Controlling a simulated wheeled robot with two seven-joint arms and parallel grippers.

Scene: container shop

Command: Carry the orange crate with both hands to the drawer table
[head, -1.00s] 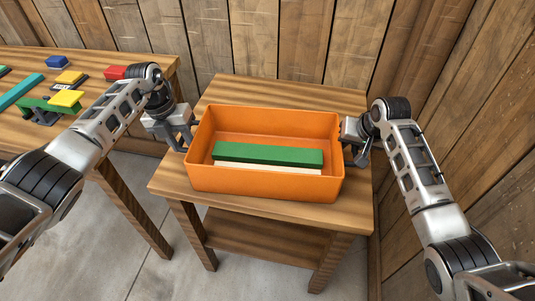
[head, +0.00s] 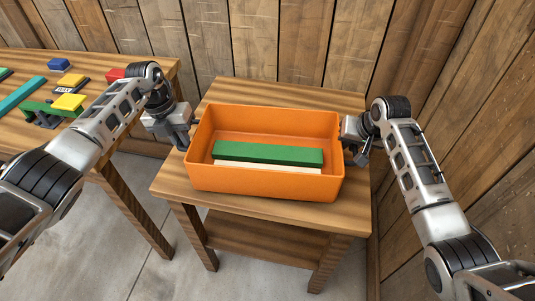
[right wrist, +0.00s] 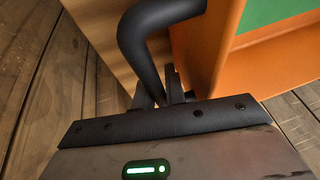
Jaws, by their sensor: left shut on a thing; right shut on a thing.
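The orange crate (head: 265,180) is over the small wooden table (head: 225,90), upright and level. A green bar (head: 268,154) and a cream bar (head: 265,168) lie inside it. I cannot tell whether its underside touches the tabletop. My left gripper (head: 185,140) is shut at the crate's left end, and my right gripper (head: 352,146) is shut at its right end. In the right wrist view, the right fingers (right wrist: 172,92) close around a dark curved bar (right wrist: 150,35) beside the orange wall (right wrist: 205,50), seemingly a handle.
Plank walls stand close behind and at the right. Concrete floor (head: 110,255) is open at the front left.

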